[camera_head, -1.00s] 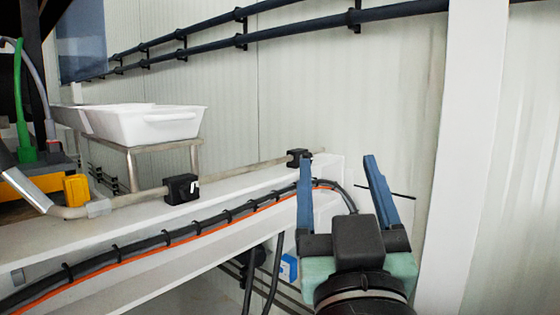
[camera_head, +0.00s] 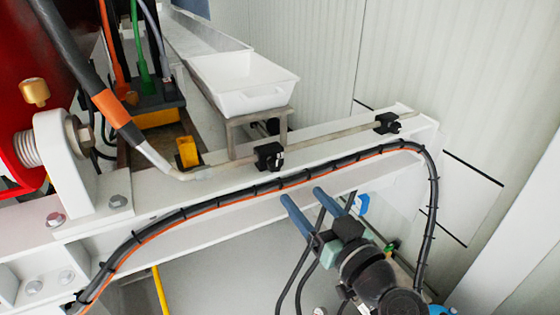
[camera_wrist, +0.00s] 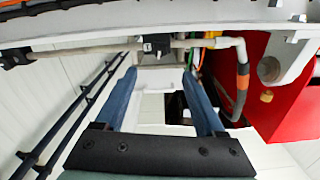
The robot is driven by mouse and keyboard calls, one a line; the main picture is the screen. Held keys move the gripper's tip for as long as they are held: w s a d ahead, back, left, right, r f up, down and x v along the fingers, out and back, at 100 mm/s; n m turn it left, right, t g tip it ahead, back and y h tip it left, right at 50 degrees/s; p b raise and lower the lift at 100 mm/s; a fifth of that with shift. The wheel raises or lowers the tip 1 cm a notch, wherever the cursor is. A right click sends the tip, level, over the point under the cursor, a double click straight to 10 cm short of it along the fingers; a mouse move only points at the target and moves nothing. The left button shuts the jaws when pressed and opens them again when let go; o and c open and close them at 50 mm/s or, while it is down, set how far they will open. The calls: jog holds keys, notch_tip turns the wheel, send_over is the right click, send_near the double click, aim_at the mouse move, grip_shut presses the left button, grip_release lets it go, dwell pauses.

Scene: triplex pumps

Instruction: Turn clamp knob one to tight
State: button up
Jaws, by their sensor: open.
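Two black clamps sit on a thin grey pipe (camera_head: 330,140) along the white beam. The nearer clamp (camera_head: 268,157) has a small pale mark on its side; the farther clamp (camera_head: 387,122) is near the beam's end. I cannot tell which carries knob one, nor how far any knob is turned. My gripper (camera_head: 302,194) is open and empty, its blue fingers in front of and below the beam, apart from both clamps. In the wrist view, the nearer clamp (camera_wrist: 156,43) appears just beyond the fingertips, roughly centred between them; the farther clamp (camera_wrist: 14,57) is at the left edge.
A black cable with an orange line (camera_head: 290,181) runs along the beam's front, close to my fingers. A white tray (camera_head: 245,85) stands on a metal stand behind the pipe. Red machinery (camera_head: 25,100) and a yellow block (camera_head: 187,152) are at left. Hoses hang beside my gripper.

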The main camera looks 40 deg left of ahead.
aim_at(277, 165)
jog(key=p+x, duration=0.1)
jog(key=x, duration=0.9)
jog(key=shift+w+a, duration=0.2)
jog(key=shift+a, duration=0.15)
grip_shut()
